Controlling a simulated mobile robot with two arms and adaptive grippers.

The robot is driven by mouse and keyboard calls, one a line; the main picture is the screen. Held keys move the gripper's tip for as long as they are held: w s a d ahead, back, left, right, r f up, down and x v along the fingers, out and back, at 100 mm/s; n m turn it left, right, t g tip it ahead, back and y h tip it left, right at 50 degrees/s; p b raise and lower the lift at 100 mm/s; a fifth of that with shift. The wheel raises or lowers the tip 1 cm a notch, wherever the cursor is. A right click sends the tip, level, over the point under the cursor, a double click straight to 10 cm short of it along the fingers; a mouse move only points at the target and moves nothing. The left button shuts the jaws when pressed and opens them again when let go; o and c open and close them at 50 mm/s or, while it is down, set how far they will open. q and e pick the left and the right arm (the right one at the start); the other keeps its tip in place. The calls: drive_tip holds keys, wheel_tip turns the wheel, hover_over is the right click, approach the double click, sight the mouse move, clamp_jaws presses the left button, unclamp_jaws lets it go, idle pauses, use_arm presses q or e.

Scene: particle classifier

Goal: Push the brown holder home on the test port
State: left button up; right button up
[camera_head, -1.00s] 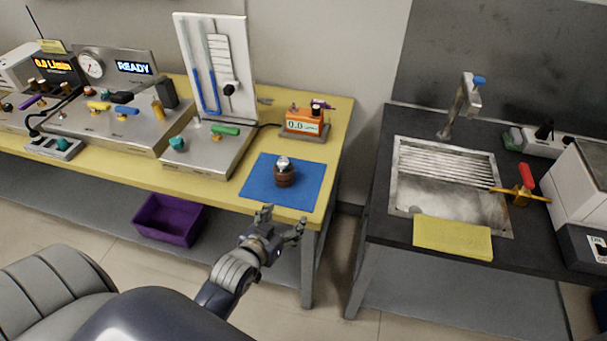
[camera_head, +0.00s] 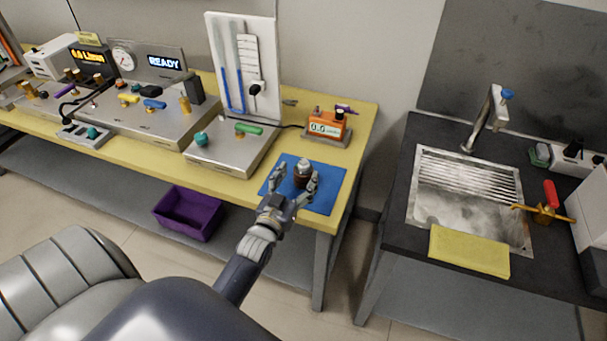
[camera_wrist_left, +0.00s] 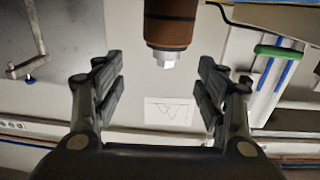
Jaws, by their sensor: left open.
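The brown holder (camera_head: 302,178) stands upright on the blue mat (camera_head: 328,200), a dark brown cylinder with a silver top. My left gripper (camera_head: 295,187) is open, with its fingers reaching to both sides of the holder's near side. In the left wrist view the brown holder (camera_wrist_left: 170,28) and its silver tip lie at the top, beyond the open fingers (camera_wrist_left: 160,85), with clear gaps. I cannot identify the test port for certain among the fittings on the steel panels. My right gripper is not in view.
A steel panel with a blue-tube gauge (camera_head: 240,70) and green lever (camera_head: 248,128) stands left of the mat. An orange meter (camera_head: 326,125) sits behind it. A purple bin (camera_head: 188,212) is under the bench. A sink (camera_head: 465,190) stands right, across a gap.

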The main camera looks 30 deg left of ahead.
sight(302, 165)
use_arm(q)
drive_tip(key=shift+w+a, duration=0.15)
drive_tip(key=shift+w, duration=0.5)
drive_tip(key=w, duration=0.1)
drive_tip(key=w+a, duration=0.1)
drive_tip(key=w+p, duration=0.1)
drive_tip(key=shift+w+a, duration=0.25)
drive_tip(key=shift+w, duration=0.15)
drive_tip(key=shift+w+a, duration=0.1)
drive_tip(key=shift+w, duration=0.45)
clamp_jaws()
